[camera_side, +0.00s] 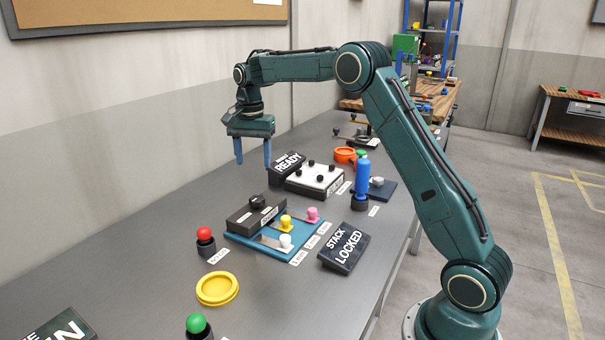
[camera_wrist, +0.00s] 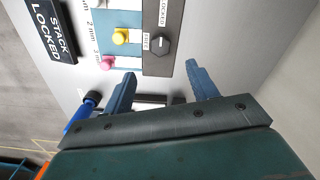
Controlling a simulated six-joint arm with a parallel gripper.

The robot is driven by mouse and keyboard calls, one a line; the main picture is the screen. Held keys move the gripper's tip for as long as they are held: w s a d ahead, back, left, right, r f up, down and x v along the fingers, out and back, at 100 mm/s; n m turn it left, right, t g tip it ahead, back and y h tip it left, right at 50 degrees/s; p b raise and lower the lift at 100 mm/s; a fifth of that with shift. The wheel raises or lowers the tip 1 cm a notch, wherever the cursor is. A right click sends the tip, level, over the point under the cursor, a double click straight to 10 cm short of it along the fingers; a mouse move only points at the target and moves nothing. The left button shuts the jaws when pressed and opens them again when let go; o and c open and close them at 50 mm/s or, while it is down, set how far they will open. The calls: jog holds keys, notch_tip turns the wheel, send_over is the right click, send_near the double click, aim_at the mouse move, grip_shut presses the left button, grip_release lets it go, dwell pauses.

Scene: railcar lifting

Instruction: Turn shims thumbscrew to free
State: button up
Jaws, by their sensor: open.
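The shims thumbscrew is a black knob (camera_side: 257,201) on top of a dark box (camera_side: 243,222). The knob also shows in the wrist view (camera_wrist: 160,46), between a FREE label (camera_wrist: 146,42) and a LOCKED label (camera_wrist: 164,12). Shims with white (camera_side: 285,241), yellow (camera_side: 285,222) and pink (camera_side: 312,214) grips lie on a blue base (camera_side: 268,248) beside the box. A sign (camera_side: 343,248) reads STACK LOCKED. My gripper (camera_side: 253,164) is open and empty, above the table and apart from the knob. In the wrist view the knob lies just beyond the fingertips (camera_wrist: 160,71).
A red button (camera_side: 205,235), a yellow ring (camera_side: 217,289) and a green button (camera_side: 196,325) stand at the near left. A READY sign (camera_side: 288,166), a white panel (camera_side: 314,180) with black knobs and a blue upright cylinder (camera_side: 362,176) stand farther back.

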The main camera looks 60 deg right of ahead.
aim_at(256, 199)
notch_tip(256, 199, down, 11)
jog(key=shift+f, duration=0.2)
dwell(0.4)
jog(key=c, duration=1)
